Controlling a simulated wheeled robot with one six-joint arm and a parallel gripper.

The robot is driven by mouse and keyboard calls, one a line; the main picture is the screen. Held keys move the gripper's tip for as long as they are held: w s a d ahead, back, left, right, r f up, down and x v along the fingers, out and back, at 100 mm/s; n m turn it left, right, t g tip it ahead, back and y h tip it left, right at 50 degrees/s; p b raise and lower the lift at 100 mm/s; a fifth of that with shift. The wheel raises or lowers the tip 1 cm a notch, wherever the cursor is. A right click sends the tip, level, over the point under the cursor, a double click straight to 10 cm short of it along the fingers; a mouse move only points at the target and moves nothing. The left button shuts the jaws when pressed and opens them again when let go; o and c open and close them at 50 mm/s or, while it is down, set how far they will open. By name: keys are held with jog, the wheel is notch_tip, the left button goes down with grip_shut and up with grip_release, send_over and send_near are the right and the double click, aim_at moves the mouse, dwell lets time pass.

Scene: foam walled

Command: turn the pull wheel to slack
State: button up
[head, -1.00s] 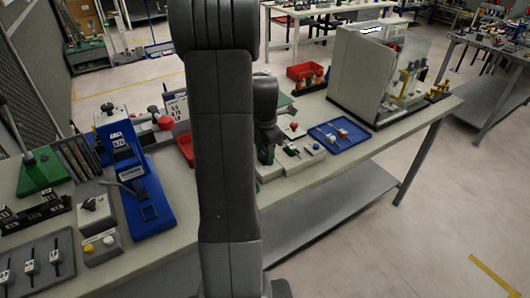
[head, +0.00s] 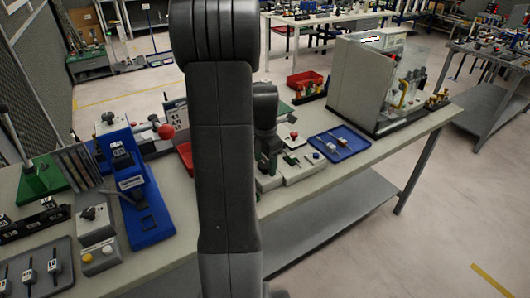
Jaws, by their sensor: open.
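My arm fills the middle of the head view, and its wrist comes down behind it onto the bench. My gripper (head: 269,166) shows small and dark at the end of the wrist, low over the grey blocks (head: 303,167); it looks open and empty. Its fingertips are partly hidden by my arm. A red round knob (head: 167,131) stands on a grey device left of my arm, apart from the gripper. A small red knob (head: 293,134) sits on a light block just right of the gripper. I cannot tell which part is the pull wheel; it may be hidden.
A blue tray (head: 357,147) with small parts lies right of the gripper. A red bin (head: 305,80) stands behind it, and a grey cabinet with a clear guard (head: 357,75) at the right. A blue press (head: 150,223) stands at the left. The floor right of the bench is clear.

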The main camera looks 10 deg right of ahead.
aim_at(265, 164)
notch_tip(265, 164, up, 14)
jog(key=shift+f, duration=0.2)
dwell(0.4)
notch_tip(265, 164, down, 14)
jog(key=shift+r, duration=0.1)
dwell(0.4)
